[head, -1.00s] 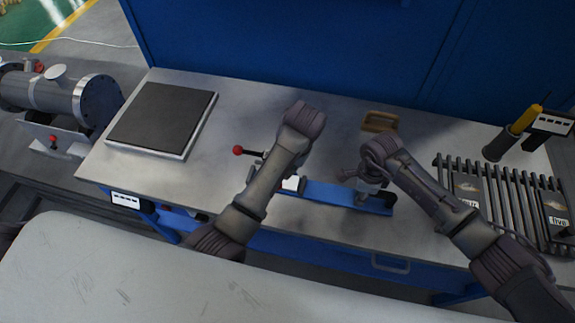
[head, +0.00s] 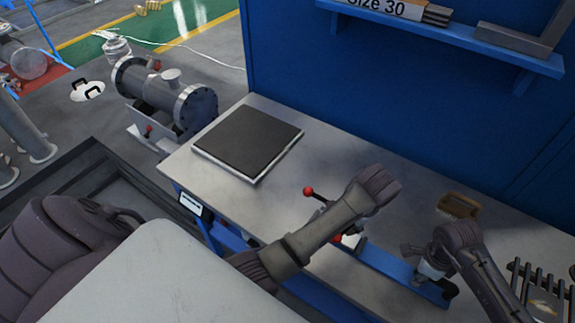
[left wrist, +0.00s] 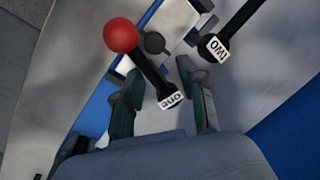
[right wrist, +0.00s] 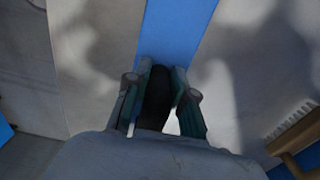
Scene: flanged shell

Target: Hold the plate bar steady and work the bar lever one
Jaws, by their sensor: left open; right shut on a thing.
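The blue plate bar (head: 388,262) lies along the front of the workbench; it also shows in the right wrist view (right wrist: 175,30). My right gripper (right wrist: 162,80) is shut on a black upright part (right wrist: 155,102) at the bar's right end. Lever one, black with a red ball (left wrist: 120,36) and a white "one" label (left wrist: 172,100), lies between the spread fingers of my left gripper (left wrist: 160,78). That gripper is open; whether a finger touches the lever, I cannot tell. Lever two (left wrist: 214,48) is just beside it. In the head view my left wrist hides most of the levers.
A dark square plate (head: 248,140) lies at the bench's left. A wooden brush (head: 458,205) lies behind my right gripper, and a black rack (head: 540,290) is at the right edge. A blue wall panel (head: 400,110) stands behind. Bare bench lies between plate and levers.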

